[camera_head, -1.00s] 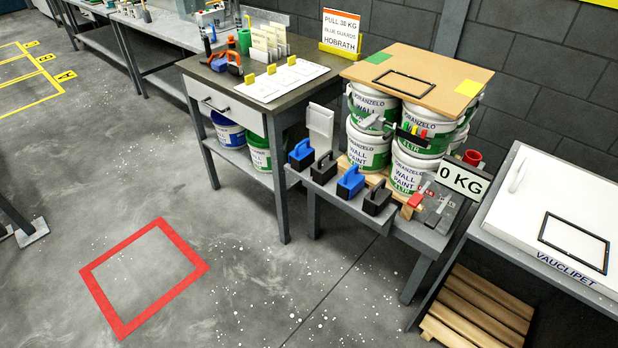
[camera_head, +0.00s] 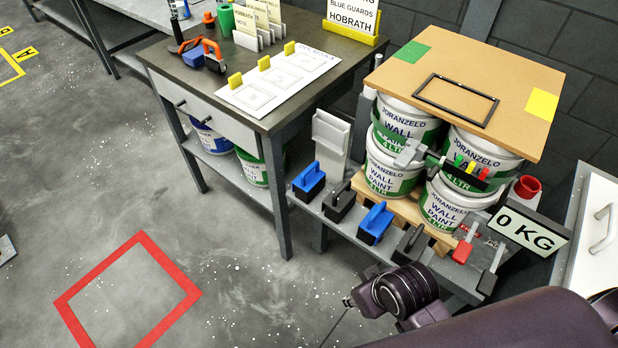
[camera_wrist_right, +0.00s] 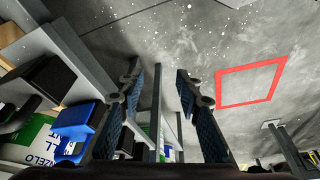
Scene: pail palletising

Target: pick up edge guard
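Several edge guards with top handles stand in a row on the low grey bench in the head view: a blue guard (camera_head: 308,182), a black guard (camera_head: 340,201), a second blue guard (camera_head: 375,224) and a second black guard (camera_head: 410,244). In the right wrist view a blue guard (camera_wrist_right: 76,122) and a black guard (camera_wrist_right: 48,84) show at the left, beside my fingers. My right gripper (camera_wrist_right: 158,84) is open and empty, with its fingers apart. In the head view my right wrist is in front of the bench; its fingertips are hardly visible. My left gripper is not in view.
Paint pails (camera_head: 395,165) stand behind the guards under a brown board (camera_head: 520,75) with a black frame on it. A red-handled tool (camera_head: 465,243) and a 0 KG display (camera_head: 530,232) are at the right. Floor in front is open, with a red square outline (camera_head: 130,290).

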